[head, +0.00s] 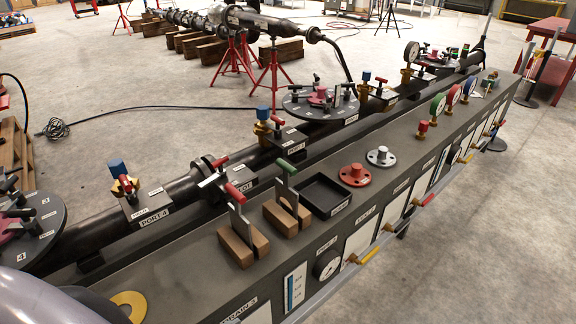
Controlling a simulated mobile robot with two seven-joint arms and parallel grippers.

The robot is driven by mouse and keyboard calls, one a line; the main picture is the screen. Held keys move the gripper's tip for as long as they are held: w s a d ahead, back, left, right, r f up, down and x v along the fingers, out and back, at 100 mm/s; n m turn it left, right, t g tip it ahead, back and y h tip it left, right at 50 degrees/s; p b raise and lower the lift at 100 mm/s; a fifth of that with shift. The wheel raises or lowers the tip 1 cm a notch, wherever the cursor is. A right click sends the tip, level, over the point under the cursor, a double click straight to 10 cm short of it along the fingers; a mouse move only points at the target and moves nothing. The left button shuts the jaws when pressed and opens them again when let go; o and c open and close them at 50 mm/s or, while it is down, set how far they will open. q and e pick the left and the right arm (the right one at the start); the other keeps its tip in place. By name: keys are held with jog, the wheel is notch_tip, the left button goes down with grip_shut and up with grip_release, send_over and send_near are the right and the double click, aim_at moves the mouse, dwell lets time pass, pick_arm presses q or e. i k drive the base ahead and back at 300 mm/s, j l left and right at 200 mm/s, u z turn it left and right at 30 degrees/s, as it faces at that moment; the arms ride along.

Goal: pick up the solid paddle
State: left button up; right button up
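Two paddles stand upright in slotted wooden blocks on the long grey bench. The red-handled paddle (239,218) has a grey plate, its lower part hidden in its wooden block (236,249). The green-handled paddle (285,190) stands just behind and to the right, in a similar wooden block (281,219). I cannot tell from this view which plate is solid, as the blocks hide their lower parts. Neither of my grippers is in view.
A black tray (346,206) is right of the green-handled paddle, with a red flange (354,175) and a grey flange (381,157) beyond. A black pipeline with valves and gauges runs behind the bench. A yellow ring (140,300) lies at the near left.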

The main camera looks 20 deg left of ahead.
aim_at(240, 226)
jog(key=k+l+u, duration=0.15)
jog(key=u, duration=0.3)
jog(key=k+l+u, duration=0.15)
jog(key=u, duration=0.25)
jog(key=i+u, duration=0.35)
